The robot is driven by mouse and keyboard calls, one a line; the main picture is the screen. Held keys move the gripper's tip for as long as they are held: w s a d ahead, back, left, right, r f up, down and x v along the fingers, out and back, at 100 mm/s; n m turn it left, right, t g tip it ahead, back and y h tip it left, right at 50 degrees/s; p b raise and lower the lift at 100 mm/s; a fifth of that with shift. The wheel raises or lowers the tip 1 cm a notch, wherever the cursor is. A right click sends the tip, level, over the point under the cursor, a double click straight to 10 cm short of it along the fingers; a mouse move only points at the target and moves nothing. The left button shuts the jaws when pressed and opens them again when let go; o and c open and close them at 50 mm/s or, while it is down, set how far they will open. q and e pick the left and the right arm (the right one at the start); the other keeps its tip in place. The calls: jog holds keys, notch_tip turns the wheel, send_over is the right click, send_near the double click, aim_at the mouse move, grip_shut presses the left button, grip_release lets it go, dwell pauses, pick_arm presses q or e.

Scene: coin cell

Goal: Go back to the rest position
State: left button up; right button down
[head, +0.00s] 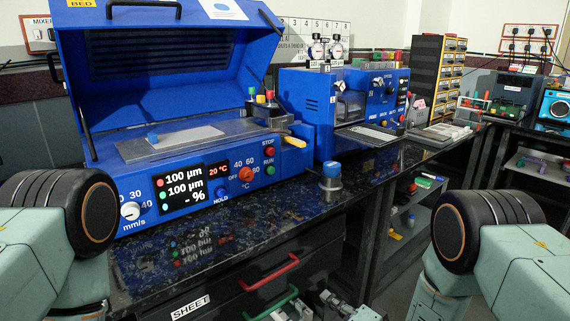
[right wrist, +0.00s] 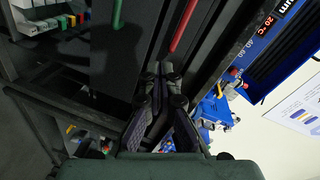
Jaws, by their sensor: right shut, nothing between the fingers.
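My right gripper (head: 322,302) shows only in part at the bottom of the head view, in front of the dark drawer fronts below the bench. In the right wrist view its two dark fingers (right wrist: 162,72) come together at the tips, shut with nothing between them. It is apart from the red handle (head: 270,272) and the green handle (head: 271,303).
The dark speckled bench (head: 300,205) carries a blue coating machine (head: 200,180) with its lid raised, and a blue-topped cylinder (head: 331,180) near the front edge. A second blue machine (head: 300,95) stands behind. Open shelves (head: 408,215) and a grey floor lie to the right.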

jog(key=s+d+f+n+g+h, duration=0.35)
jog(key=s+f, duration=0.25)
jog(key=s, duration=0.3)
jog(key=s+d+f+n+g+h, duration=0.2)
jog(key=s+d+f+g+h, duration=0.15)
jog(key=s+f, duration=0.45)
pick_arm(q)
jog(key=shift+r+p, duration=0.5)
pick_arm(e)
jog(key=s+d+r+g+h, duration=0.1)
jog(key=s+d+r+g, duration=0.1)
jog(key=s, duration=0.9)
jog(key=s+d+r+n+g+h, duration=0.1)
jog(key=s+d+r+g, duration=0.1)
jog(key=s, duration=0.8)
jog(key=shift+s+r+g, duration=0.4)
jog(key=shift+r+g, duration=0.4)
jog(key=shift+g, duration=0.3)
jog(key=shift+d+n, duration=0.1)
jog(key=shift+n, duration=0.15)
pick_arm(q)
jog(key=shift+c, duration=0.4)
